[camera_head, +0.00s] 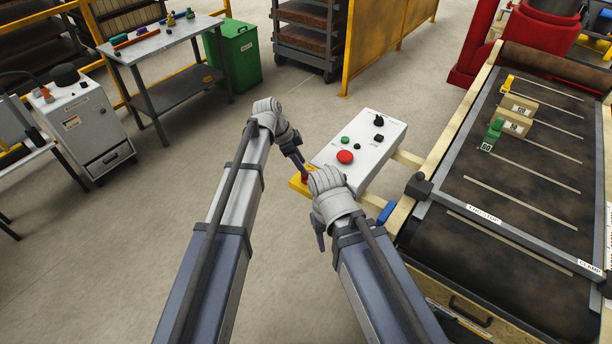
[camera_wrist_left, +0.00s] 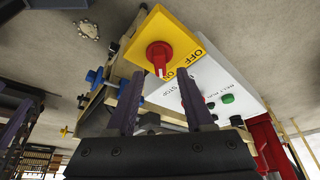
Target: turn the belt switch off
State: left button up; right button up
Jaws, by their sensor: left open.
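The belt switch is a red rotary knob (camera_wrist_left: 159,54) on a yellow plate (camera_wrist_left: 160,25) in the left wrist view. The plate carries OFF and ON labels. The knob's white mark points down in that view, close to the ON label. In the head view the yellow plate (camera_head: 297,187) shows at the panel's left end, with the knob mostly hidden by my left gripper (camera_head: 304,170). My left gripper is open, its fingers (camera_wrist_left: 160,85) spread and the knob just beyond their tips, apparently untouched. My right gripper (camera_head: 319,240) hangs pointing down near the panel's front; its finger gap is not visible.
A workbench (camera_head: 165,50) and grey cabinet (camera_head: 88,130) stand left. Floor between is clear.

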pick_arm(q)
jog(key=b+x, duration=0.3)
jog(key=x, duration=0.1)
jog(key=shift+f, duration=0.2)
jog(key=shift+c, duration=0.2)
grip_shut()
